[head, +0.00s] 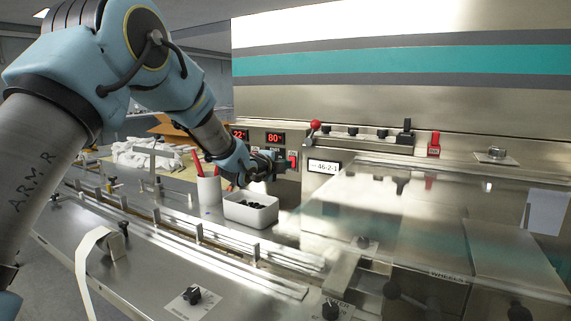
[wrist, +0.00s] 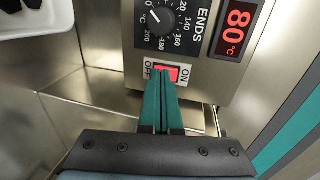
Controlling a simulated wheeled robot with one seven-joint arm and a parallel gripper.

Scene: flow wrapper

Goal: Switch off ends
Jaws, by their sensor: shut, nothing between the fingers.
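The ENDS switch is a red rocker (wrist: 174,71) on the steel control panel in the wrist view, with OFF marked at its left and ON at its right. It looks bright red; which side is pressed in cannot be told. The ENDS dial (wrist: 160,19) and the red 80 °C display (wrist: 235,29) are above it. My gripper (wrist: 162,85) is shut and empty, its teal fingers side by side. Their tips lie at the switch's lower left part and hide some of it; contact cannot be told. In the head view my gripper (head: 284,167) is at the panel, below the 80 display (head: 275,138).
A white bin (head: 251,213) with dark items and a white cup (head: 209,190) with red pens stand below my wrist. A second display reads 22 (head: 240,134).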

